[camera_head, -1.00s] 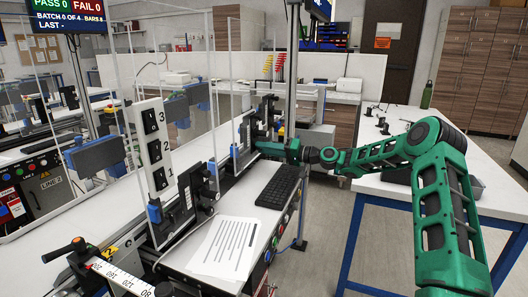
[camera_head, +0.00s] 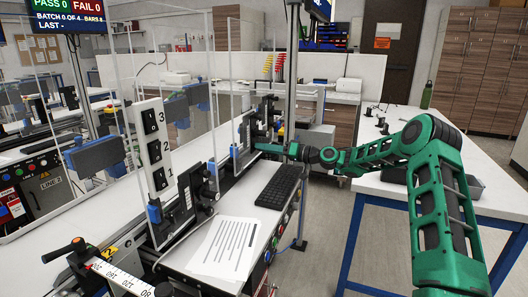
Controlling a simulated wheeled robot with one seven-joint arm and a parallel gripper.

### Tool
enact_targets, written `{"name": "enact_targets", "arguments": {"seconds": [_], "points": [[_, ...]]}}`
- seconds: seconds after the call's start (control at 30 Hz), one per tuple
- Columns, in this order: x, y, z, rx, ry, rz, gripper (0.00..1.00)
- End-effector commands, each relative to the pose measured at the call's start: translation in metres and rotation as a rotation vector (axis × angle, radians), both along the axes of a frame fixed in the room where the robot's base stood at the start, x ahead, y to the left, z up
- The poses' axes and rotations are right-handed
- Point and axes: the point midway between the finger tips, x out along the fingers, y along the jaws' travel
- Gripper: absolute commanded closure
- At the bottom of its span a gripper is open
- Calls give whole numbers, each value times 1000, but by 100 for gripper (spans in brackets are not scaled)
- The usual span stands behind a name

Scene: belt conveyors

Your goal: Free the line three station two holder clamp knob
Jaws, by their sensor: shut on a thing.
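My green arm reaches in from the right to the farther dark holder (camera_head: 243,150) on the near line. My gripper (camera_head: 259,147) is at the right side of this holder, touching it as far as I can tell. It is shut on a small part there, which looks to be the clamp knob; the fingers and the holder hide the knob itself.
A black keyboard (camera_head: 280,187) and a printed sheet (camera_head: 225,247) lie on the bench below the gripper. A metal post (camera_head: 291,90) stands close by the wrist. Clear panels (camera_head: 229,60) rise behind the holders. A white table (camera_head: 490,198) is under the arm at right.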

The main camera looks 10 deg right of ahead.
Motion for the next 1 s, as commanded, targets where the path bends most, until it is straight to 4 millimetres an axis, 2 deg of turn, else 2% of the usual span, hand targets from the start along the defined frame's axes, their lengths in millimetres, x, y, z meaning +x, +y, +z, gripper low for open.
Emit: {"name": "enact_targets", "arguments": {"seconds": [0.1, 0.13, 0.2, 0.47, 0.63, 1.0], "points": [[1, 0, 3, 2, -6, -1, 100], [1, 0, 3, 2, -6, -1, 75], [1, 0, 3, 2, -4, -1, 59], [0, 0, 1, 2, -1, 0, 59], [-4, -8, 1, 0, 0, -3, 59], [-42, -61, 0, 2, 0, -3, 59]]}}
